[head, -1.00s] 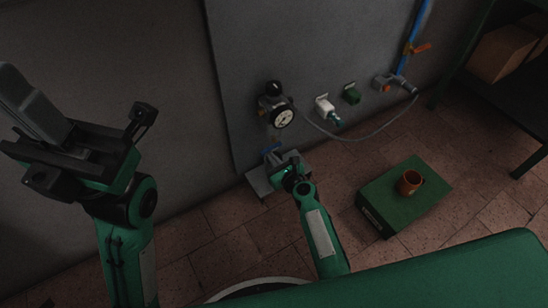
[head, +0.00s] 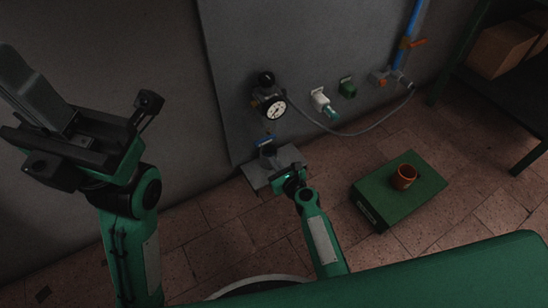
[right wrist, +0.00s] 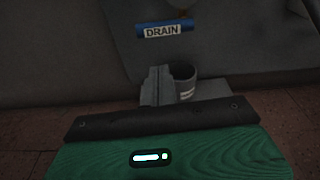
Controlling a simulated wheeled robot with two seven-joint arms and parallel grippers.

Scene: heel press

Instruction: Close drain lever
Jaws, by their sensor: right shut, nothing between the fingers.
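The drain lever is a blue bar (head: 265,142) low on the grey wall panel, below the gauge. In the right wrist view the blue bar (right wrist: 182,27) lies nearly level across the top, with a white DRAIN label. My right gripper (head: 270,157) is shut and empty, just below and in front of the lever. In the right wrist view its fingers (right wrist: 158,85) show below the bar, with a visible gap in the picture. My left gripper (head: 35,90) is raised at the upper left, far from the lever; its finger gap is not clear.
A round gauge (head: 275,109) with a black knob sits above the lever. White (head: 322,102) and green (head: 347,88) fittings and a grey hose are to the right. A grey block (head: 257,177) lies below.

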